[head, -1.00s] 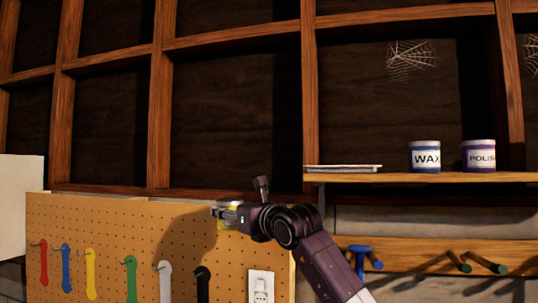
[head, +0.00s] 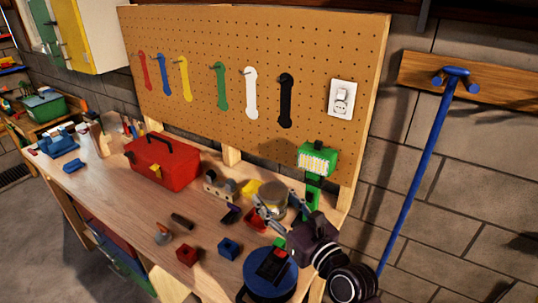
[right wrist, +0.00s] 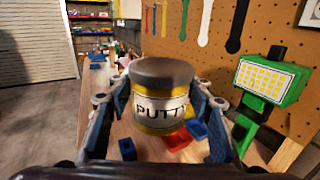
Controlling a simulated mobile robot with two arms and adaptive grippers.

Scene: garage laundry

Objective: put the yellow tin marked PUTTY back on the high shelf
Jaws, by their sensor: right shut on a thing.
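My right gripper (head: 279,203) is shut on the yellow putty tin (head: 272,196) at the right part of the workbench. In the right wrist view the tin (right wrist: 160,98) is upright between the two fingers, with a grey lid and a white label reading PUTTY. I cannot tell whether its base touches the bench. The high shelf is not in view now; a second ago the head view showed it with the WAX and POLISH tins. My left gripper is not in view.
The workbench (head: 125,192) holds a red toolbox (head: 162,160), small blocks and tools. A green work lamp (head: 316,160) stands close right of the tin. Behind is the pegboard (head: 330,45) with coloured wrenches; a blue-handled tool (head: 425,155) hangs on the right.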

